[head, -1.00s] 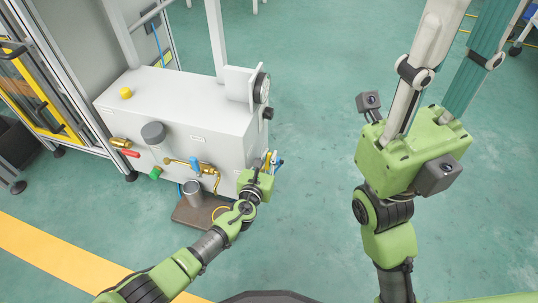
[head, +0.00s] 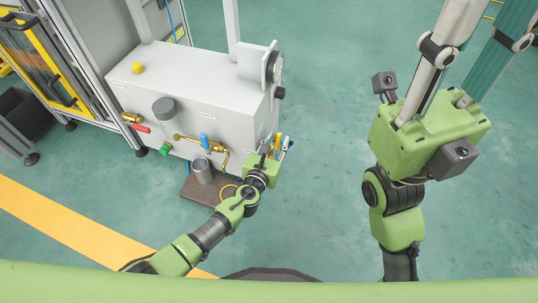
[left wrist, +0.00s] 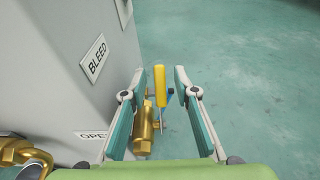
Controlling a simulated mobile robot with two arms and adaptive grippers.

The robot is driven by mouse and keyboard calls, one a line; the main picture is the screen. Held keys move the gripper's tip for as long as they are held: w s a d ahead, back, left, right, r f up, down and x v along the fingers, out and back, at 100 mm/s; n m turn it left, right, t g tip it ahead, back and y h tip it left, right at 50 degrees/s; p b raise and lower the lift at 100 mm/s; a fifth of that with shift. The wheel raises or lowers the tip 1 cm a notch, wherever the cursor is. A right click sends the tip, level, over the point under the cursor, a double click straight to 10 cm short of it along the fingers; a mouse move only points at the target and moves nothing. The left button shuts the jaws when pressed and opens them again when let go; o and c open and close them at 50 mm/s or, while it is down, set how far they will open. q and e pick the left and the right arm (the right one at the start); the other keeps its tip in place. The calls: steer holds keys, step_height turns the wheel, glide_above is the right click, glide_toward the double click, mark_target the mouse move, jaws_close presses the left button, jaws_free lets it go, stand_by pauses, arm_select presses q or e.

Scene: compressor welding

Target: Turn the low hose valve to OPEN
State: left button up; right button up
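Several valves sit on the white cabinet (head: 185,95). In the left wrist view, a yellow lever (left wrist: 160,86) stands upright on a brass valve body (left wrist: 144,130), with a blue part (left wrist: 170,95) behind it. A BLEED plate (left wrist: 96,60) and a partly hidden OPEN plate (left wrist: 92,135) are on the cabinet. I cannot tell which valve is the low hose valve. My left gripper (head: 277,144) is open at the cabinet's right side; its fingers (left wrist: 158,88) stand apart on either side of the yellow lever. My right gripper (head: 478,50) is open and empty, its fingertips out of frame.
A yellow-framed machine (head: 50,65) stands left. The green floor (head: 330,130) right of the cabinet is clear.

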arm_select(q)
steer(key=v, duration=0.9)
steer(key=shift+s, duration=0.25)
steer(key=shift+a+r, duration=0.1)
